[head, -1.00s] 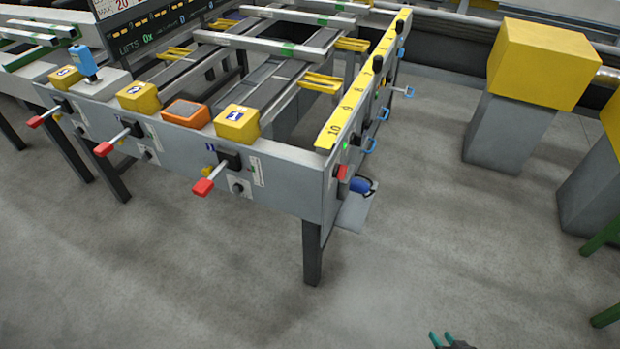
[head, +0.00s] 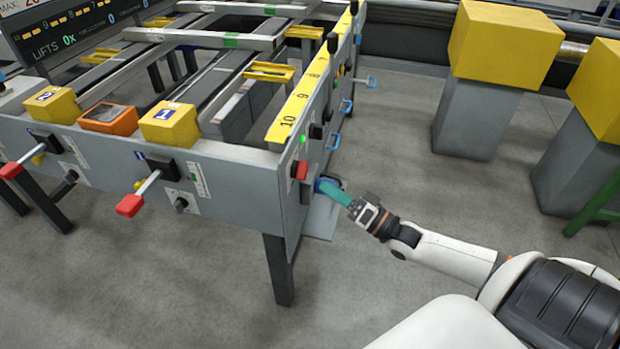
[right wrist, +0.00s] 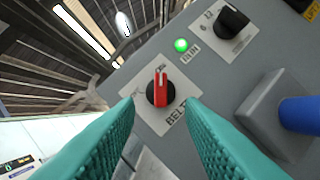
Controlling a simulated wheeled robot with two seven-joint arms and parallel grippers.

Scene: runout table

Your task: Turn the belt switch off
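The belt switch is a red rotary knob on a black round base, on a white plate marked BELT. It shows in the right wrist view (right wrist: 161,92) and as a red spot on the table's end panel in the head view (head: 299,170). Its red handle points up in the wrist view; the position marks are too small to read. My right gripper (head: 332,191) has teal fingers, open and empty. In the wrist view its fingertips (right wrist: 160,106) lie either side of the knob's lower part, seemingly short of it. My left gripper is not in view.
A lit green RUN lamp (right wrist: 181,45) and a black knob (right wrist: 232,20) sit above the switch. A blue connector on a grey box (right wrist: 265,115) juts out right of the fingers. Red-tipped levers (head: 130,205) stick out from the front. Yellow-topped pedestals (head: 505,45) stand at right.

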